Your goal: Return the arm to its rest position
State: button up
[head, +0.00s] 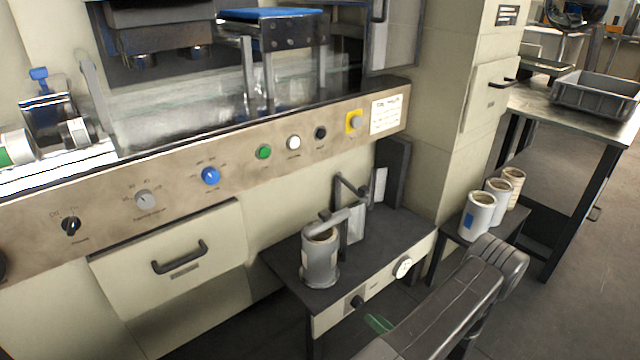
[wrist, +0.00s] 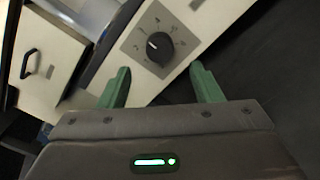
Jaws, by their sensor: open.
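My gripper (wrist: 160,84) is open in the wrist view, its two green fingers spread wide with nothing between them. Beyond the fingertips a black rotary knob (wrist: 155,46) sits on a grey dial plate with markings on a pale panel; it stands apart from the fingers. In the head view my arm reaches in from the lower right, and a green finger tip (head: 378,324) shows below the front of the small dark side table (head: 385,235). The rest of my gripper is hidden behind my arm there.
A grey cylindrical pot (head: 320,258) stands on the side table. A grey bin (head: 597,95) sits on a metal bench. The machine's control panel (head: 230,150) spans the left. Open floor (head: 575,300) lies at lower right.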

aim_at(360, 305)
jog(key=b+x, duration=0.1)
jog(key=x, duration=0.5)
jog(key=shift+w+a, duration=0.2)
jog(key=shift+w, duration=0.05)
jog(key=p+v, duration=0.3)
jog(key=v, duration=1.1)
jog(key=b+x, duration=0.3)
jog(key=x, duration=1)
jog(key=shift+w+a+f+b, duration=0.1)
jog(key=shift+w+a+b, duration=0.1)
jog(key=shift+b, duration=0.15)
jog(key=shift+w+a, duration=0.15)
jog(key=shift+w, duration=0.05)
jog(key=n+p, duration=0.1)
jog(key=n, duration=0.2)
jog(key=shift+n, duration=0.3)
jog(key=n, duration=0.2)
jog(key=n+p, duration=0.1)
jog(key=shift+r+n, duration=0.2)
jog(key=shift+n, duration=0.2)
jog(key=p+v, duration=0.3)
jog(key=v, duration=1)
